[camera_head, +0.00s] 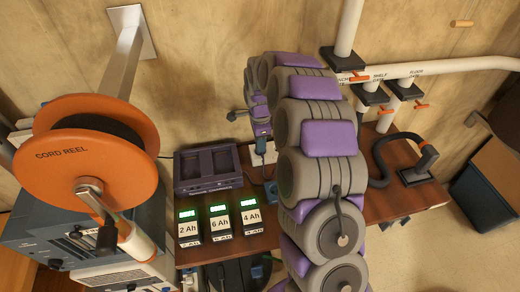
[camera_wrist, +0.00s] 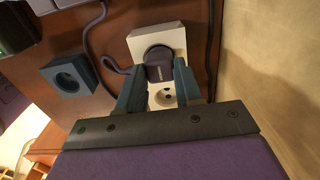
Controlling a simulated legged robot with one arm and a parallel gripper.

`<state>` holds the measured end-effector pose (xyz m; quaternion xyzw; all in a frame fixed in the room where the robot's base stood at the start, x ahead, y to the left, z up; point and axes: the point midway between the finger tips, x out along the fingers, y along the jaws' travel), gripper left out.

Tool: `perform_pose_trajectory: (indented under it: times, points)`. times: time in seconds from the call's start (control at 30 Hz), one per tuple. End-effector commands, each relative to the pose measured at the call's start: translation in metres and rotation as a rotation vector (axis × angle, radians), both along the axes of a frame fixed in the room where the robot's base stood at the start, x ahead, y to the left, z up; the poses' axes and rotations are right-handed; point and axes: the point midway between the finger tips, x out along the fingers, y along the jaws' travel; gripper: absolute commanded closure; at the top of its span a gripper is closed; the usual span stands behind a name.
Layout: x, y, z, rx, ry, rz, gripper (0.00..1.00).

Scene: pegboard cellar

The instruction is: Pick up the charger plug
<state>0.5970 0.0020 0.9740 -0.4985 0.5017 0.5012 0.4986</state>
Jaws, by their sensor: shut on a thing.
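The dark charger plug (camera_wrist: 158,64) is at the upper socket of a white double outlet (camera_wrist: 168,35) in the wrist view. I cannot tell whether it is fully seated there. Its cord (camera_wrist: 114,66) leaves to the left and loops upward. My gripper (camera_wrist: 158,76) has its two dark teal fingers shut on the plug's sides. The lower socket is bare and shows between the fingers. In the head view my gripper (camera_head: 262,133) points down at the outlet at the back of the bench, and my arm hides much of that area.
A blue single socket (camera_wrist: 68,76) is left of the outlet. On the bench (camera_head: 405,203) stand a purple charger dock (camera_head: 205,184) and battery packs labelled 2 Ah (camera_head: 189,229), 6 Ah (camera_head: 219,224) and 4 Ah (camera_head: 250,220). An orange cord reel (camera_head: 70,165) rises at left; pipes with valves (camera_head: 385,75) are at right.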

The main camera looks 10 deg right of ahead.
Motion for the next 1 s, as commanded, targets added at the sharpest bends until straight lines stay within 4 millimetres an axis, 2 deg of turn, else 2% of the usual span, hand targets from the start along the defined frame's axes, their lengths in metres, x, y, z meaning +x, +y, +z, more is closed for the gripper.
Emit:
perform_pose_trajectory:
  times: [0.03, 0.2, 0.53, 0.9, 1.0]
  points:
    - [0.001, 0.000, 0.000, 0.000, -0.003, 0.000, 0.87]
    - [0.001, 0.000, 0.000, 0.000, -0.003, 0.000, 1.00]
    - [0.002, 0.000, 0.004, 0.000, -0.005, 0.000, 1.00]
    - [0.000, 0.000, 0.041, -0.001, -0.005, 0.000, 1.00]
    - [-0.010, 0.000, 0.038, 0.000, -0.002, 0.002, 1.00]
